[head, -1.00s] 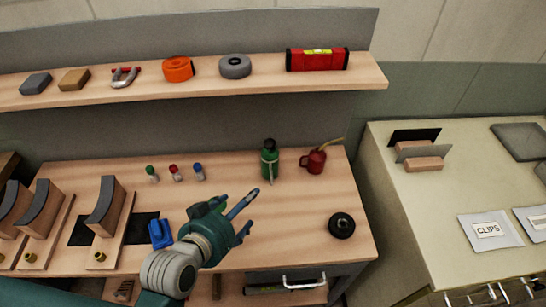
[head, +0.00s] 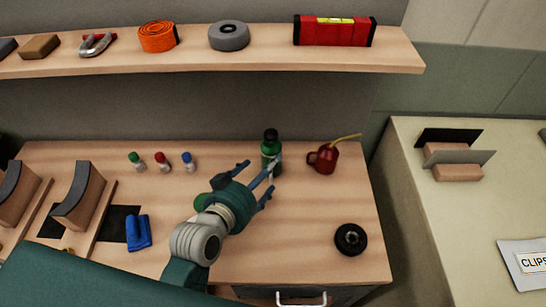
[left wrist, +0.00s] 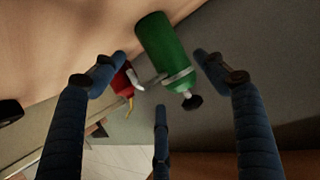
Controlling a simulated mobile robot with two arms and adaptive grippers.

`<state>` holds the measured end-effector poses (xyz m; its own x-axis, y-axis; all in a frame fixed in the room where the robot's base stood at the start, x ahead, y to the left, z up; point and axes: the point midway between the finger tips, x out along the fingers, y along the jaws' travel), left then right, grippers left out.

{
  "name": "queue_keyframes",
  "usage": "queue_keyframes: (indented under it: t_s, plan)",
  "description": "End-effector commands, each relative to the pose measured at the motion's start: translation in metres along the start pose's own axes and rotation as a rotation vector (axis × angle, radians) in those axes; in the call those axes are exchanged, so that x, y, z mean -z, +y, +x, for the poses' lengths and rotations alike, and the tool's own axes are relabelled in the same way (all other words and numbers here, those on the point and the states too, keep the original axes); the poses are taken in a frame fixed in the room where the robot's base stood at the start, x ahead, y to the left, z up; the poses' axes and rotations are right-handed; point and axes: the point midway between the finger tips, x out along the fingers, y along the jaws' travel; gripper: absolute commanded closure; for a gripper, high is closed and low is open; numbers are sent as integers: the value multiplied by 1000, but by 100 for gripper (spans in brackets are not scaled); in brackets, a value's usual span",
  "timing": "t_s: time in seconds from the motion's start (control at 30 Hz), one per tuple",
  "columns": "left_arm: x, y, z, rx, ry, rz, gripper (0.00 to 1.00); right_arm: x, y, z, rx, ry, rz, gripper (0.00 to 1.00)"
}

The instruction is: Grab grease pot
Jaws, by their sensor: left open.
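A green bottle-shaped container (head: 271,153) with a black cap stands upright at the back of the workbench. In the left wrist view it shows as a green cylinder (left wrist: 163,45) with a grey band, between the spread fingers. My left gripper (head: 262,178) is open and empty, just in front of the green container, with its fingers pointing toward it. The same gripper shows in the left wrist view (left wrist: 158,75), its fingers apart from the container. I cannot tell for certain that this container is the grease pot. My right gripper is out of view.
A red oil can (head: 323,158) with a yellow spout stands close right of the green container. A black round part (head: 350,239) lies at the front right. Small capped bottles (head: 162,162) and a blue item (head: 138,232) are left. A shelf (head: 270,60) hangs above.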

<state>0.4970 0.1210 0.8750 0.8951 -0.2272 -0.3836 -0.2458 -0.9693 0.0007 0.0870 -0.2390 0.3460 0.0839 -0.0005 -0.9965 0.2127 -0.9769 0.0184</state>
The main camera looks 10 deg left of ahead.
Motion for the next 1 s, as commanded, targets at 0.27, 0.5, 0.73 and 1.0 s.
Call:
queue_keyframes:
  t_s: [0.27,0.5,0.73,1.0]
  plan:
    - [2,0,33,0,1,0,28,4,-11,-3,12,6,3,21]
    - [3,-1,62,0,1,-1,28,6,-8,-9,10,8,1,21]
    - [1,-2,85,0,0,0,28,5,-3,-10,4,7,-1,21]
    - [0,-2,85,0,0,1,37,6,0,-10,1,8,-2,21]
